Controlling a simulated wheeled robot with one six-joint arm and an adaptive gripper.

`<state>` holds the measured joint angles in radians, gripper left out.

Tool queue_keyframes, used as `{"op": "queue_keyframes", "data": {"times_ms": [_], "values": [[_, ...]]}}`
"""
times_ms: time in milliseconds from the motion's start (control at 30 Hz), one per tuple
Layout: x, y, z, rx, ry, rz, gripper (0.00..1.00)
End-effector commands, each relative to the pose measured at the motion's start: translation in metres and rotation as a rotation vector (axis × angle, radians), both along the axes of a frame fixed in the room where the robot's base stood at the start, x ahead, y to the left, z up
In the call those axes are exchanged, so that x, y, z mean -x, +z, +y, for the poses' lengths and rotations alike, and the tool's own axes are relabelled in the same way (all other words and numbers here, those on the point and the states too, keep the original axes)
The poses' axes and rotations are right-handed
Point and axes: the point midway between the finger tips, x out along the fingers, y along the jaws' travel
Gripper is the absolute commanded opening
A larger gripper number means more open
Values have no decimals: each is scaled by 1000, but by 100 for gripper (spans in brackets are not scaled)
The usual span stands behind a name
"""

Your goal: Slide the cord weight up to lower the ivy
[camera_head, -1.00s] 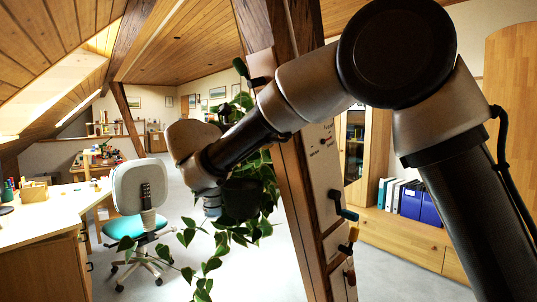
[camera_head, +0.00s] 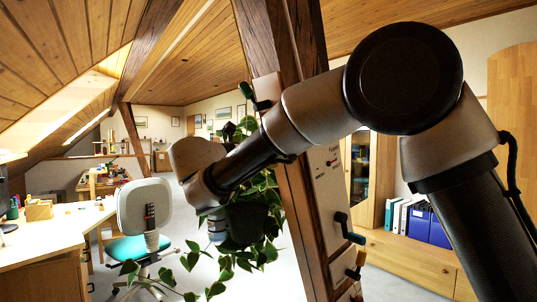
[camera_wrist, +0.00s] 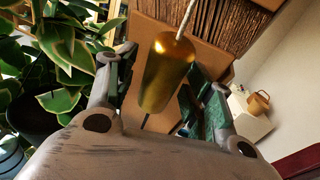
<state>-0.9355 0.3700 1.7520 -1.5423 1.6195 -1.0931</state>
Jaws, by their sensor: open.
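The cord weight (camera_wrist: 166,72) is a gold, tapered cylinder on a pale cord (camera_wrist: 186,18) in the wrist view. My gripper (camera_wrist: 160,84) is open, with one finger to each side of the weight in the picture. I cannot tell whether either finger touches it. The ivy (camera_wrist: 68,50) has green leaves with pale edges and fills the left of the wrist view. In the head view, the ivy (camera_head: 222,262) hangs from a dark pot (camera_head: 246,220) beside the timber brace. The weight and my fingers cannot be made out there.
An office chair (camera_head: 145,210) and desk (camera_head: 60,235) are at left. Low cabinets (camera_head: 410,262) are at right.

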Motion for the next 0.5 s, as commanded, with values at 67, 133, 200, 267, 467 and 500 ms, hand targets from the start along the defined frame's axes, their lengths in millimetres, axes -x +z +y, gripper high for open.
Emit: {"op": "queue_keyframes", "data": {"times_ms": [67, 133, 200, 267, 467, 500], "values": [[5, 0, 5, 0, 3, 0, 52], [13, 0, 12, 0, 3, 0, 52], [24, -1, 22, 0, 5, 0, 52], [35, 0, 30, 0, 5, 0, 52], [68, 0, 58, -1, 4, 0, 52], [74, 0, 62, -1, 4, 0, 52]]}}
